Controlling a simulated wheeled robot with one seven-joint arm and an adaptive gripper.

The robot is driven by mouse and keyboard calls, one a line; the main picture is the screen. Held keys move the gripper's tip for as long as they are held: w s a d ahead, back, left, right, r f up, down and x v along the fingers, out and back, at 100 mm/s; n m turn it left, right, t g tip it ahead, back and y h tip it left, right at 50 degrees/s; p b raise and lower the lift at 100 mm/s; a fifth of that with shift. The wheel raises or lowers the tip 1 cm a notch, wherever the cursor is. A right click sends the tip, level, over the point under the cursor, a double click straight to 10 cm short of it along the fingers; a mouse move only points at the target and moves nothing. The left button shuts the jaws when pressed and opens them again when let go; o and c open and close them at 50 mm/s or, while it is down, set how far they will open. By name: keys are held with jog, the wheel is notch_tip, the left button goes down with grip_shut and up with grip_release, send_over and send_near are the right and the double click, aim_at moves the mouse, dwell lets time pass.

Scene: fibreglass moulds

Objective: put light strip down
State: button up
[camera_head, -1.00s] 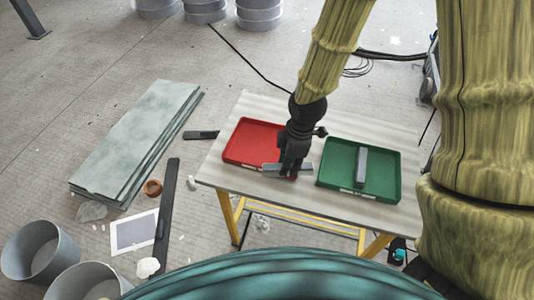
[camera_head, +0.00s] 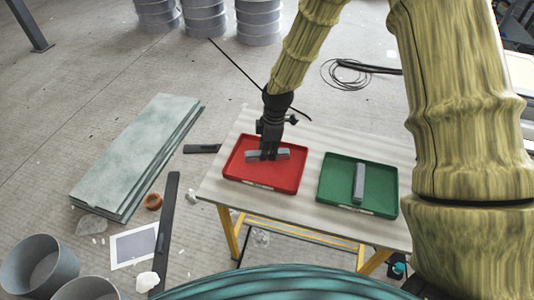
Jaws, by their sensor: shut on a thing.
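My gripper (camera_head: 268,155) is over the red tray (camera_head: 285,183) and points down. It is shut on a light grey strip (camera_head: 284,154), which lies crosswise in the fingers within the tray's outline. I cannot tell whether the strip touches the tray floor. A darker grey strip (camera_head: 358,183) lies in the green tray (camera_head: 335,168) to the right. Both trays sit on a pale table (camera_head: 310,225) with yellow legs.
Stacked grey-green boards (camera_head: 135,155), a dark bar (camera_head: 168,220) and several grey buckets (camera_head: 38,265) are on the floor to the left. Drums (camera_head: 205,18) stand at the back. A gap of bare table separates the trays.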

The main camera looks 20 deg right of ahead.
jog(key=shift+w, duration=0.35)
jog(key=shift+f+p, duration=0.45)
jog(key=shift+f, duration=1.3)
jog(key=shift+f, duration=0.1)
jog(key=o, duration=1.1)
jog(key=shift+c, duration=0.2)
jog(key=r, duration=0.4)
jog(key=d+r+b, duration=0.1)
jog(key=r, duration=0.7)
jog(key=shift+s+d+b, duration=0.15)
jog(key=shift+s+b, duration=0.05)
jog(key=shift+b, duration=0.2)
